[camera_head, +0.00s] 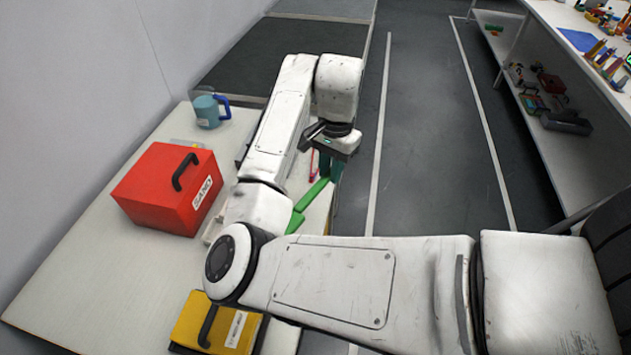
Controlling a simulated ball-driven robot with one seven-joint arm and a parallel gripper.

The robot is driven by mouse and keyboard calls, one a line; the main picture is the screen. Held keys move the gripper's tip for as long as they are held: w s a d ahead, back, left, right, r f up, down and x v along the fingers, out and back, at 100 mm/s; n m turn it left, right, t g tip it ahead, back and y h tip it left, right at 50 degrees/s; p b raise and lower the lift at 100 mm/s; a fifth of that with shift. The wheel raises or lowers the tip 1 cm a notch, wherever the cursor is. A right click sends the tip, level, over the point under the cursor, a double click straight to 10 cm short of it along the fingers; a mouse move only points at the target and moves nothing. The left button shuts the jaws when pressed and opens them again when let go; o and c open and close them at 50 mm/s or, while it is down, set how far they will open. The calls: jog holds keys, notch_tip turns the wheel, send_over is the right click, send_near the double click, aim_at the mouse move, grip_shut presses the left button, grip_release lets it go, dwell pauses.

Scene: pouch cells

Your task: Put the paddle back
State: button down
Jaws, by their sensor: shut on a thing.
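My gripper (325,158) points down over the right edge of the white table, seen from behind my arm. Its fingertips are mostly hidden by the wrist. It is shut on a green thing that I take to be the paddle (311,194), which slants down and left from below the wrist. My forearm hides part of the paddle, and I cannot tell whether its lower end touches the table (80,275).
A pink item (314,163) shows near the gripper. Open floor (430,130) lies right, before a shelved bench.

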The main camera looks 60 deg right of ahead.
jog(key=w+d+f+p, duration=0.1)
jog(key=w+d+f, duration=0.2)
jog(key=f, duration=0.6)
jog(key=shift+w, duration=0.95)
jog(key=shift+f, duration=0.2)
jog(key=shift+f, duration=0.4)
jog(key=shift+f, duration=0.1)
jog(key=c, duration=1)
grip_release()
